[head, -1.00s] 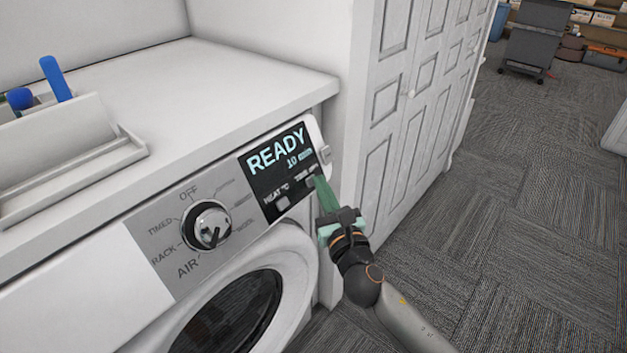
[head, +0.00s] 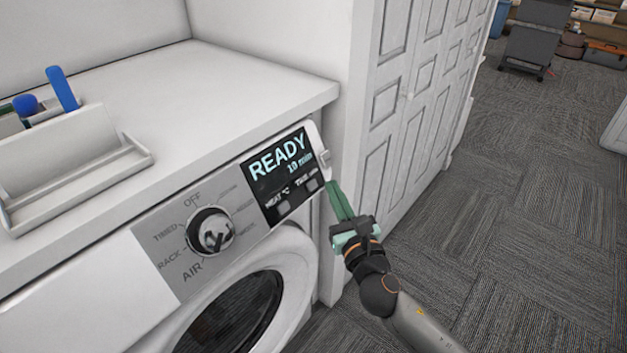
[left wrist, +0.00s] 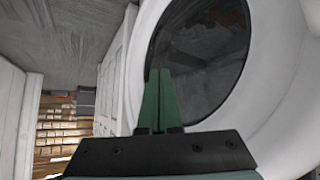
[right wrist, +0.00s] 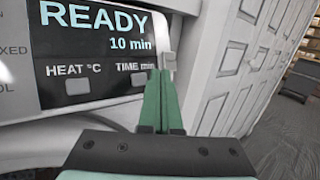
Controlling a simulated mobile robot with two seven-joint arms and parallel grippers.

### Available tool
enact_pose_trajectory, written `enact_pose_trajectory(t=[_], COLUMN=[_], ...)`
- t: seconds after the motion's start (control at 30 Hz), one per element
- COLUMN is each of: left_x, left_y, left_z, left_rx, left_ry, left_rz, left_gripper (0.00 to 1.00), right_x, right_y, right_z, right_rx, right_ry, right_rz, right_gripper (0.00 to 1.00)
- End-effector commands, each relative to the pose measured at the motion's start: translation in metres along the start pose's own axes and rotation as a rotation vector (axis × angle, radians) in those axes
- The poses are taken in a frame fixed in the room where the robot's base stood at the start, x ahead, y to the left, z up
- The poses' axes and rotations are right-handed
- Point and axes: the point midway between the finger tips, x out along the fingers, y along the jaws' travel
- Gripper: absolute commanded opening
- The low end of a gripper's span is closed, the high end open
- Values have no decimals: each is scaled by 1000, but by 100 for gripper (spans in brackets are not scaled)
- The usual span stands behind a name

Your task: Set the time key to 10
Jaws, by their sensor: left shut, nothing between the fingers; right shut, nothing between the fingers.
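The dryer's dark display (head: 279,173) reads READY and 10 min in the head view; the display (right wrist: 90,50) reads the same in the right wrist view. The time key (head: 312,186) is a small grey square under the TIME label, and the key (right wrist: 140,77) is partly behind my fingers in the right wrist view. The heat key (right wrist: 77,86) sits to its left. My right gripper (head: 334,184) is shut and empty, just right of the panel and apart from the time key. My left gripper (left wrist: 160,75) is shut and empty before the round door, outside the head view.
A round selector knob (head: 210,231) is left of the display. A small grey block (head: 325,158) sits at the panel's right edge. A white tray (head: 75,175) with blue-handled items stands on top. White panelled doors (head: 410,110) stand to the right; carpet (head: 500,220) is open beyond.

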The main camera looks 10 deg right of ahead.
Motion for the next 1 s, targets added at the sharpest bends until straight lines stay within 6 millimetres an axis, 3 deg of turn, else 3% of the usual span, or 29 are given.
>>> enact_pose_trajectory(t=[0.33, 1.0], left_x=[-12, -12], left_y=[2, 2], left_z=[-14, -13], left_rx=[0, -1], left_ry=[0, 0], left_rz=[0, 0], left_gripper=[0, 0], right_x=[-21, -21], right_y=[-15, -15], right_z=[16, 16], right_rx=[1, 0], right_ry=[0, 0], right_rz=[1, 1], right_gripper=[0, 0])
